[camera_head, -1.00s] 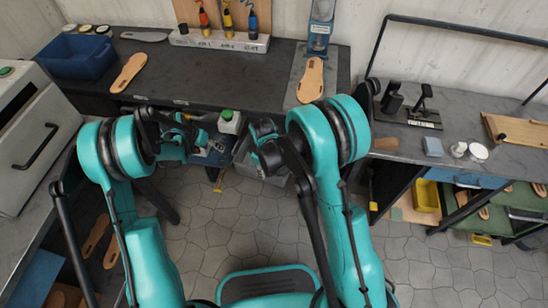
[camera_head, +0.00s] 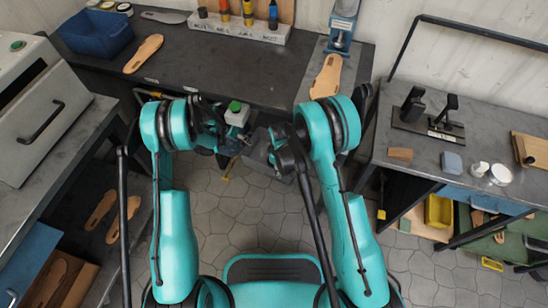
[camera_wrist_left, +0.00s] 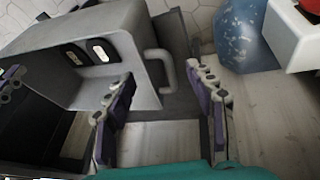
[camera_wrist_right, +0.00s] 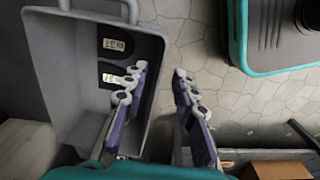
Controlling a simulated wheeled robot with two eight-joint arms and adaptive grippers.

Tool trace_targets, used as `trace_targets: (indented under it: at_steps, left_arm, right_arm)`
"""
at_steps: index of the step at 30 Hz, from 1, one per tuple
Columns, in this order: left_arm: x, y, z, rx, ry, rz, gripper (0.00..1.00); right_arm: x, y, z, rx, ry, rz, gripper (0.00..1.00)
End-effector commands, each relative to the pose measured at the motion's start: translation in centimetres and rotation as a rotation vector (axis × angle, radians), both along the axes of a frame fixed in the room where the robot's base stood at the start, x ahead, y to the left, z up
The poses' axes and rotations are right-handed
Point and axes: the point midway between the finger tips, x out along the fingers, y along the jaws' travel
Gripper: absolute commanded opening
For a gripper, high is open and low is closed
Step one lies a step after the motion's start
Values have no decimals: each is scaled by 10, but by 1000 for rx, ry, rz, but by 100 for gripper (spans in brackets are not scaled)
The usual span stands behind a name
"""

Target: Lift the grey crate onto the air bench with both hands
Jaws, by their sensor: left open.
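The grey crate (camera_head: 257,152) is low between my grippers in the head view, in front of the dark bench (camera_head: 235,62), and is partly hidden. The left wrist view shows the crate (camera_wrist_left: 120,35) with a loop handle (camera_wrist_left: 163,76) ahead of the gap between my left fingers. My left gripper (camera_wrist_left: 160,100) is open. In the right wrist view the crate (camera_wrist_right: 52,60) has dark inner panels with labels and a handle at its top end. My right gripper (camera_wrist_right: 160,92) is open, its fingers on either side of the crate's side wall in the picture. Contact cannot be told.
A white bottle with a green cap (camera_head: 237,114) is near the dark bench's front edge. A blue bin (camera_head: 95,35) and insoles stand on that bench. A grey machine (camera_head: 35,110) is at left; another bench (camera_head: 450,150) is at right. Tiled floor (camera_head: 260,215) lies clear in front.

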Motion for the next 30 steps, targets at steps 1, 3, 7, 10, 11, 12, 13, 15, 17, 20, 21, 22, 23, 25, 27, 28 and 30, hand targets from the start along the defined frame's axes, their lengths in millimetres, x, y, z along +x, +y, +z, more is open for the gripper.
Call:
trace_targets:
  at_steps: [1,3,7,10,11,12,13,15,17,20,21,22,23,25,27,28,30]
  left_arm:
    - [2,-3,-8,0,0,-1,55]
    - [5,-7,-18,0,0,-1,55]
    - [9,-11,-31,0,0,0,55]
    - [11,-13,-37,1,0,0,55]
    - [11,-14,-38,1,0,0,55]
    - [11,-14,-39,1,0,0,55]
    - [11,-14,-39,1,0,0,55]
    - [11,-14,-39,1,0,0,55]
    - [11,-14,-39,1,0,0,55]
    - [11,-14,-39,0,0,0,55]
    - [11,-14,-39,0,0,0,47]
    - [11,-14,-39,0,0,0,39]
    - [11,-14,-39,0,0,0,32]
    - [11,-14,-39,0,0,0,13]
    - [11,-14,-39,0,0,0,0]
    - [11,-14,-39,0,0,0,0]
    - [11,-14,-39,0,0,0,0]
  right_arm:
    - [1,0,-9,0,0,0,28]
    - [1,0,-19,0,0,0,28]
    - [1,-1,-34,0,0,0,28]
    - [2,-1,-40,0,0,0,28]
    - [2,-1,-41,0,0,0,28]
    - [2,-1,-42,0,0,0,28]
    - [2,-1,-43,0,0,0,28]
    - [1,-1,-43,0,0,0,28]
    - [1,-1,-43,0,0,0,28]
    - [1,-1,-43,0,0,0,28]
    - [1,-1,-43,0,0,0,20]
    - [1,-1,-43,0,0,0,12]
    - [1,-1,-43,0,0,0,4]
    - [1,-1,-43,0,0,0,0]
    - [1,-1,-43,0,0,0,0]
    - [1,-1,-43,0,0,0,0]
    - [1,-1,-43,0,0,0,0]
